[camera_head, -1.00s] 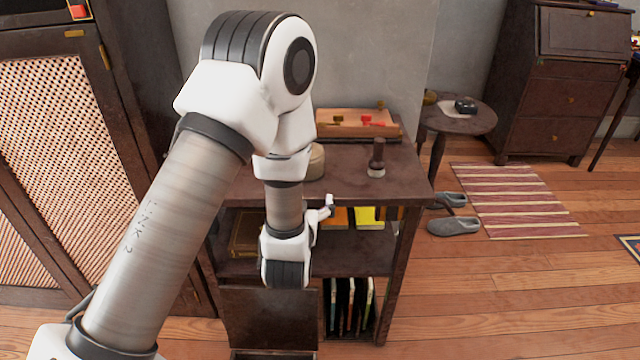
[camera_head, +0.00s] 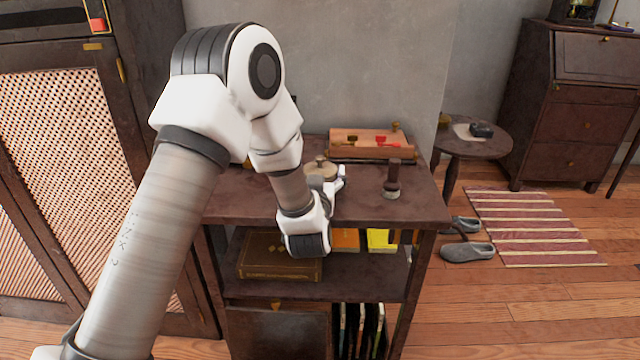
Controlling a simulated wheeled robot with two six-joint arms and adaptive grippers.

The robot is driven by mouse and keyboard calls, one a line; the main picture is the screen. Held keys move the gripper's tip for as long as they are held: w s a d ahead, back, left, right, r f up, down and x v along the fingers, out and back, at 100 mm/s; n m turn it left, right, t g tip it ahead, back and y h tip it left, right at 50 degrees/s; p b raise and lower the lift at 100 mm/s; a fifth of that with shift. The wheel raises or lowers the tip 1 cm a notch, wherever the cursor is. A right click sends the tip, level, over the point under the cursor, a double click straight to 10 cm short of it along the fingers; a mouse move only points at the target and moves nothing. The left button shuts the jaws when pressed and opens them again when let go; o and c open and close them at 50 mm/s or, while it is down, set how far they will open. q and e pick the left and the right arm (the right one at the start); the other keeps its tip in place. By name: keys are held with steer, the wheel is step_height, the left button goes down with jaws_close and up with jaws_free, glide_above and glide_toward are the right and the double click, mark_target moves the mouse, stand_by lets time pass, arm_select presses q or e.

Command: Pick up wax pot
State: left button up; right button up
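A round tan lidded pot with a small knob, which looks like the wax pot (camera_head: 321,168), stands on the top of the dark wooden shelf unit (camera_head: 245,207). My arm hides its lower left part. My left gripper (camera_head: 336,184) is over the front part of the shelf top, just in front and to the right of the pot. One white finger shows beside the pot; the other is hidden, so its opening and any contact are unclear. My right gripper is not in view.
A dark stamp-like object (camera_head: 392,181) stands right of the pot. A wooden box (camera_head: 372,146) with red pieces lies behind. A brown case (camera_head: 279,256) and yellow items (camera_head: 381,240) sit on the shelf below.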

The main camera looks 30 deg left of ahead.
arm_select(q)
steer(key=shift+c, duration=1)
